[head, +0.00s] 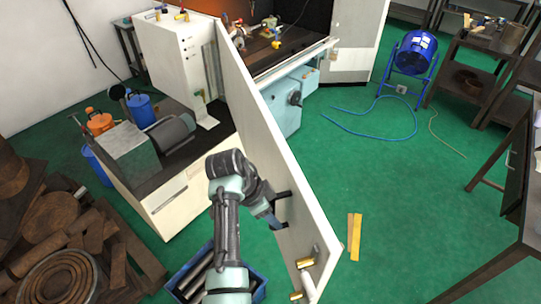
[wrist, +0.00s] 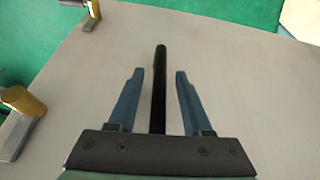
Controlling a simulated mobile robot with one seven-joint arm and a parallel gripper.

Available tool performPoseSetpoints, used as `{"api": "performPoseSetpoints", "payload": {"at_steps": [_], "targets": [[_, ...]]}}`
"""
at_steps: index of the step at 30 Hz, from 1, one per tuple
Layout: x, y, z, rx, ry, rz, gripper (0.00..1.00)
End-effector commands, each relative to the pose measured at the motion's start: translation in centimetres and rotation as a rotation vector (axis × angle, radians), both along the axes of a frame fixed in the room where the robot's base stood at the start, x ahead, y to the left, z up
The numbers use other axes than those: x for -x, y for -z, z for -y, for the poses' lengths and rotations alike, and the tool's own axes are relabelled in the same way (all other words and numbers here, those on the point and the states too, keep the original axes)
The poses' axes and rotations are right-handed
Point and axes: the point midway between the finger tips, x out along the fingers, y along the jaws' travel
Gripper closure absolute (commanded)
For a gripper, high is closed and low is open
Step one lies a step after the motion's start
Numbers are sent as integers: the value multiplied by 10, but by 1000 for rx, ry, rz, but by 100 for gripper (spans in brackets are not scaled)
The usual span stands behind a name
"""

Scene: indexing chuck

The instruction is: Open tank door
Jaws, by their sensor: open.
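A long pale door panel (head: 262,135) stands out from the machine across the middle of the head view, and its flat face fills most of the wrist view (wrist: 235,65). I take it for the tank door. A black bar handle (wrist: 159,65) is fixed on its face. My gripper (head: 276,212) is at this handle, near the panel's near end. In the wrist view my gripper (wrist: 159,85) is open, with one blue finger on each side of the bar and visible gaps to both. Brass-coloured fittings (head: 304,263) sit near the panel's near end.
The machine (head: 285,105) with its open bay stands behind the panel. A white cabinet (head: 185,50) and a bench with a motor (head: 172,133) are left. Green floor is free to the right, with yellow strips (head: 354,235) and a blue fan (head: 412,53).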

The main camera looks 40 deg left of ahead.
Motion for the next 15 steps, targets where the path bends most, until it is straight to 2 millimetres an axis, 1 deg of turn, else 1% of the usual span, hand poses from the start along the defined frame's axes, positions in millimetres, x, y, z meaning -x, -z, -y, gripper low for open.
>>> {"api": "performPoseSetpoints", "payload": {"at_steps": [4, 8, 14, 15], "targets": [[2, -6, -2, -1, -1, 2, 50], [9, -24, -6, -3, -1, 4, 50], [25, -69, -16, -5, -2, 6, 50], [28, -81, -18, -5, -2, 5, 50]]}}
